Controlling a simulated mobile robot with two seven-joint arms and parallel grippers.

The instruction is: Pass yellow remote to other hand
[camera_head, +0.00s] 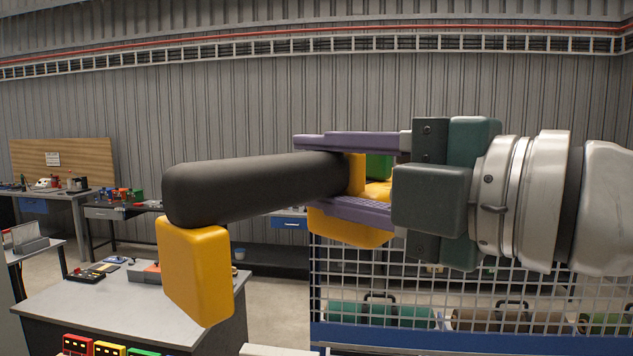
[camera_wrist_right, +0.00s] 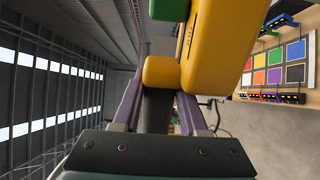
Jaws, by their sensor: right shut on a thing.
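The yellow remote (camera_head: 195,272) is held up in front of me in the head view. It has a thick black bar between yellow end parts, and a green part shows near my gripper. My right gripper (camera_head: 308,172) comes in from the right, with its purple fingers shut around the remote's right end, one above and one below. The wrist view also shows the remote's yellow body (camera_wrist_right: 215,50) beyond the right gripper's fingers (camera_wrist_right: 158,108). The fingers hide part of the remote. My left gripper is in neither view.
A grey table (camera_head: 130,300) with small items stands at the lower left. A blue-framed wire mesh cage (camera_head: 450,335) with green and brown things stands at the lower right. Workbenches (camera_head: 65,215) line the back left by the corrugated wall. The space around the held remote looks clear.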

